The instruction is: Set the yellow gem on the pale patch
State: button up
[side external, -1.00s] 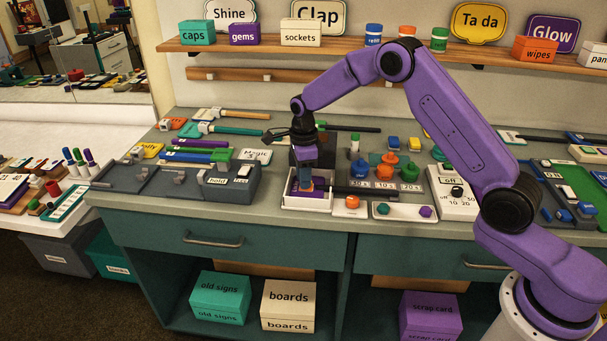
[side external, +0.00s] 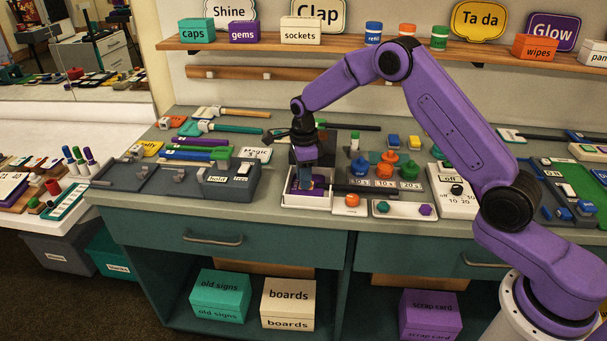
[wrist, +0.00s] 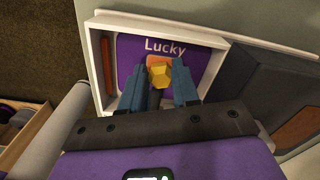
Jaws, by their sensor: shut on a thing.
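The yellow gem (wrist: 160,76) is faceted and sits between my gripper's blue fingers in the wrist view. My gripper (wrist: 159,80) is shut on it. Behind the gem is an orange-tan patch (wrist: 151,63) on a purple card (wrist: 130,50) marked "Lucky"; the gem hides much of the patch. The card lies in a shallow white tray (wrist: 103,20). In the side view my gripper (side external: 306,187) points down into the white tray (side external: 311,205), low over the purple card; the gem is hard to make out there. Whether the gem touches the patch cannot be told.
A grey box (side external: 230,183) stands just left of the tray. An orange knob on a white block (side external: 351,203) and a dark rack of coloured weights (side external: 384,181) stand at its right. An orange-brown strip (wrist: 106,65) lies along the tray's inner left side.

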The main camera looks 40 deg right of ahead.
jog(key=shift+f, duration=0.1)
dwell(0.8)
jog(key=o, duration=1.2)
jog(key=shift+o, duration=0.2)
jog(key=shift+r, duration=4)
jog(key=shift+a, duration=0.1)
